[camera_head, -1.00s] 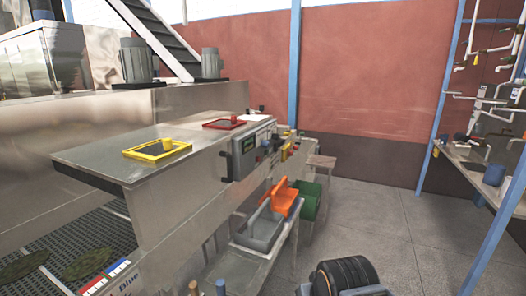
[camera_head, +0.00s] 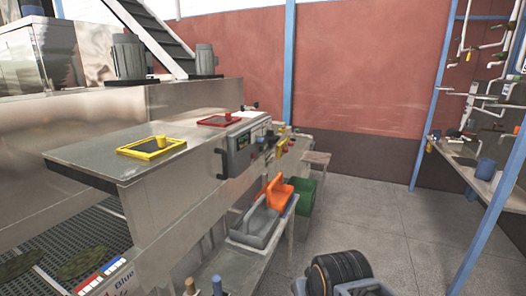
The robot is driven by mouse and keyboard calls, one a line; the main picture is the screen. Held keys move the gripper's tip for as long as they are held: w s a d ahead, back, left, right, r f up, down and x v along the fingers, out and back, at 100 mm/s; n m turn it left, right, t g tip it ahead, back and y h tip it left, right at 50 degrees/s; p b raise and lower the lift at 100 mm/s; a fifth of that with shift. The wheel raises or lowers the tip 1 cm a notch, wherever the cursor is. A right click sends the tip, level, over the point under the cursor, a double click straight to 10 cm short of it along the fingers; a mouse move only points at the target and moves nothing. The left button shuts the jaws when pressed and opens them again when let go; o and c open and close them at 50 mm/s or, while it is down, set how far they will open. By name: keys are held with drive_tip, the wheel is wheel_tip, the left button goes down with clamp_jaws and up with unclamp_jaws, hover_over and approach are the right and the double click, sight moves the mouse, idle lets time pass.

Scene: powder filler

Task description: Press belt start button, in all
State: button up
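A grey control panel (camera_head: 240,150) sits on the front side of the steel machine, near the middle of the head view. It has a small dark display and several small coloured knobs or buttons. Which of them is the belt start button is too small to tell. More red and yellow controls (camera_head: 281,146) sit farther along the same side. A black and orange rounded part (camera_head: 338,272) shows at the bottom edge; it may be mine. My gripper cannot be made out in the view.
The steel machine top (camera_head: 100,160) carries a yellow-framed tray (camera_head: 152,147) and a red-framed tray (camera_head: 218,121).

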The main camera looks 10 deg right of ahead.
clamp_jaws()
idle(1.1)
